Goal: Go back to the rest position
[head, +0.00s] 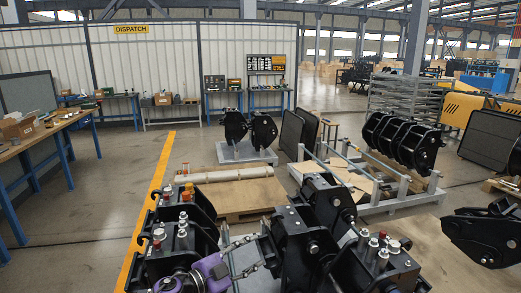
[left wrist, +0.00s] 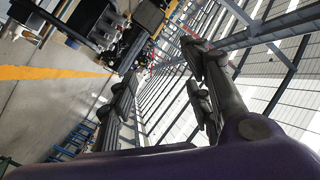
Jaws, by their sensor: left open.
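My left gripper (head: 257,251), with a purple body and grey jointed fingers, is at the bottom of the head view, among black quick couplers. In the left wrist view its two fingers (left wrist: 160,62) stand apart with nothing between them. One black coupler (head: 180,222) is left of and behind the gripper, with red- and silver-topped fittings on it. Another black coupler (head: 297,240) is just right of the fingertips; I cannot tell whether they touch it. A third coupler (head: 375,268), with several fittings, is at the bottom middle-right. My right gripper is not in view.
A pallet (head: 232,200) with a pale roll (head: 225,174) lies behind the couplers. Farther back are a rack (head: 395,195) with black couplers and a grey stand (head: 225,155). Workbenches (head: 45,135) line the left. Open floor (head: 95,215) lies left of the yellow line.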

